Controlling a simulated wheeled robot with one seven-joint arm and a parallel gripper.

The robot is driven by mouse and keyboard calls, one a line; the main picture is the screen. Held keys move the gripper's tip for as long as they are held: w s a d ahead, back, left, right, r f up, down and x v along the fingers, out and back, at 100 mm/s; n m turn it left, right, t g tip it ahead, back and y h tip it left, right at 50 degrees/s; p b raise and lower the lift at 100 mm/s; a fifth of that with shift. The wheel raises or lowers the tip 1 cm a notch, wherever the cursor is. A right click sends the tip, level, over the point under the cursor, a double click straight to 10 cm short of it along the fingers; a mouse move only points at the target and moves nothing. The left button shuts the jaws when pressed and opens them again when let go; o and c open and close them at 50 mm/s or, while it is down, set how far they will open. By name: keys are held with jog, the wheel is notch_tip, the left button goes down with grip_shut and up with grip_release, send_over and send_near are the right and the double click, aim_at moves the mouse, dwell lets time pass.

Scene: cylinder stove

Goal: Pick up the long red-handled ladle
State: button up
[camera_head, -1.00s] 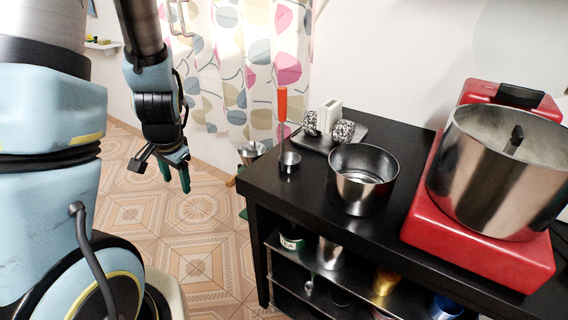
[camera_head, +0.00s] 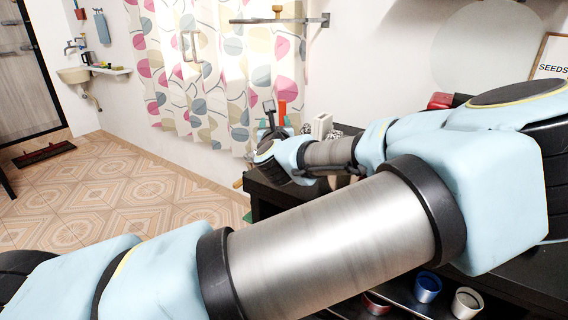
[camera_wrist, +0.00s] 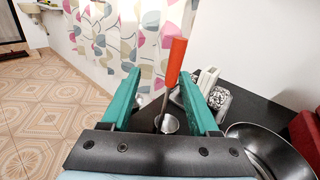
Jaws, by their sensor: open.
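The ladle's red handle (camera_wrist: 176,60) stands upright between my gripper's two green fingers in the wrist view, nearer the right one. Its thin metal stem runs down to a small metal bowl (camera_wrist: 170,125) on the black table (camera_wrist: 250,105). My gripper (camera_wrist: 158,92) is open, and I cannot tell whether a finger touches the ladle. In the head view the red handle (camera_head: 282,113) shows just beyond my gripper (camera_head: 272,118); my arm hides the ladle's lower part.
A white block and patterned items (camera_wrist: 215,92) stand right of the ladle. A large metal pot (camera_wrist: 262,145) is at the lower right, with a red stove (camera_wrist: 306,135) beyond. A patterned curtain (camera_wrist: 120,35) hangs behind. Open tiled floor (camera_head: 130,180) lies left of the table.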

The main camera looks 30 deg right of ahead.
aim_at(283, 110)
jog(key=shift+s+d+r+m+h, duration=0.25)
jog(key=shift+d+r+m, duration=0.1)
jog(key=shift+d, duration=0.15)
jog(key=shift+s+d+r+m+h, duration=0.25)
jog(key=shift+d+r, duration=0.1)
jog(key=shift+d, duration=0.1)
jog(key=p+x, duration=0.1)
jog(key=x, duration=0.3)
jog(key=shift+w+d, duration=0.15)
jog(key=shift+w, duration=0.1)
jog(key=p+x, duration=0.2)
jog(key=x, duration=0.2)
jog(key=shift+w+f+p, duration=0.1)
jog(key=shift+w+p, duration=0.25)
jog(key=shift+w, duration=0.05)
jog(key=shift+w+d+f, duration=0.1)
jog(key=shift+w+d, duration=0.2)
jog(key=shift+w, duration=0.05)
grip_shut()
